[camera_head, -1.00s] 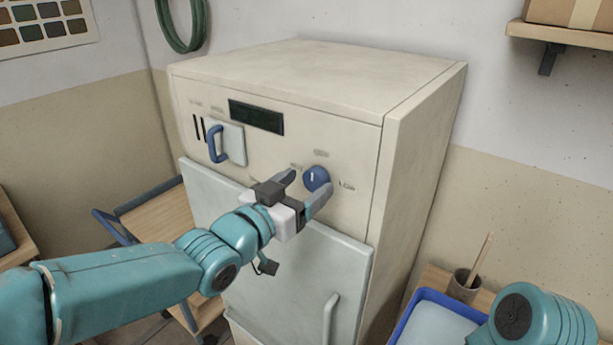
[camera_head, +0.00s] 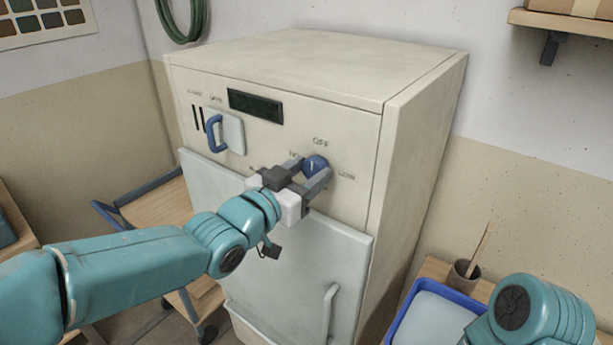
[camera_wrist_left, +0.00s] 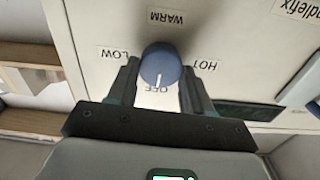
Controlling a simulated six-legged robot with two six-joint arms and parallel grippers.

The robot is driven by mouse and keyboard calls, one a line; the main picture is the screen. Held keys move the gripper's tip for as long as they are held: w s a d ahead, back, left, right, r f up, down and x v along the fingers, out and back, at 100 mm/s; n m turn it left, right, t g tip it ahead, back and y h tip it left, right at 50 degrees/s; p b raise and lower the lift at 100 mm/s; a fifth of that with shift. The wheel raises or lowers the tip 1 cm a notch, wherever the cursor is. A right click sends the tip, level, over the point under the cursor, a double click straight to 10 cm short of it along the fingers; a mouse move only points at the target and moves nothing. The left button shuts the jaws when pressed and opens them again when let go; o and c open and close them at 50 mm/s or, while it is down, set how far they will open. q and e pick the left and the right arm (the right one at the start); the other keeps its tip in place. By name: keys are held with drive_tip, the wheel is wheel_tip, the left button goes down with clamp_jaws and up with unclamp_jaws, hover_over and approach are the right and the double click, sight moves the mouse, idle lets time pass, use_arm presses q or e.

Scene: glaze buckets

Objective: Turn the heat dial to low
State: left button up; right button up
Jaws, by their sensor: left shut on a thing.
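The blue round heat dial (camera_head: 315,164) sits on the upper front panel of the cream kiln cabinet (camera_head: 418,130). In the left wrist view the dial (camera_wrist_left: 160,66) has a white pointer line aimed at the OFF label. LOW, WARM and HOT are printed around the dial there. My left gripper (camera_head: 311,167) is shut on the dial, with one finger on each side of it. It also shows in the left wrist view (camera_wrist_left: 160,82). My right gripper is out of view.
A blue handle (camera_head: 214,134) on a pale plate and a dark display (camera_head: 256,107) sit left of the dial. A large door handle (camera_head: 329,312) is below. A blue tray (camera_head: 398,318) and a brush cup (camera_head: 464,275) stand at the lower right.

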use_arm(q)
drive_tip(key=m+b, duration=0.1)
drive_tip(key=b, duration=0.1)
drive_tip(key=m+b, duration=0.3)
drive_tip(key=b, duration=0.1)
drive_tip(key=shift+d+f+m, duration=0.1)
drive_tip(key=shift+f+m, duration=0.15)
drive_tip(key=shift+m, duration=0.15)
drive_tip(key=m+b, duration=0.2)
drive_tip(key=m, duration=0.1)
drive_tip(key=shift+s+m+b, duration=0.1)
drive_tip(key=shift+m+b, duration=0.2)
drive_tip(key=m+b, duration=0.2)
drive_tip(key=m, duration=0.2)
drive_tip(key=shift+d+m, duration=0.1)
drive_tip(key=shift+m, duration=0.2)
drive_tip(key=shift+m+b, duration=0.6)
drive_tip(key=shift+m, duration=1.5)
drive_tip(key=o, duration=1)
drive_tip(key=shift+o, duration=0.2)
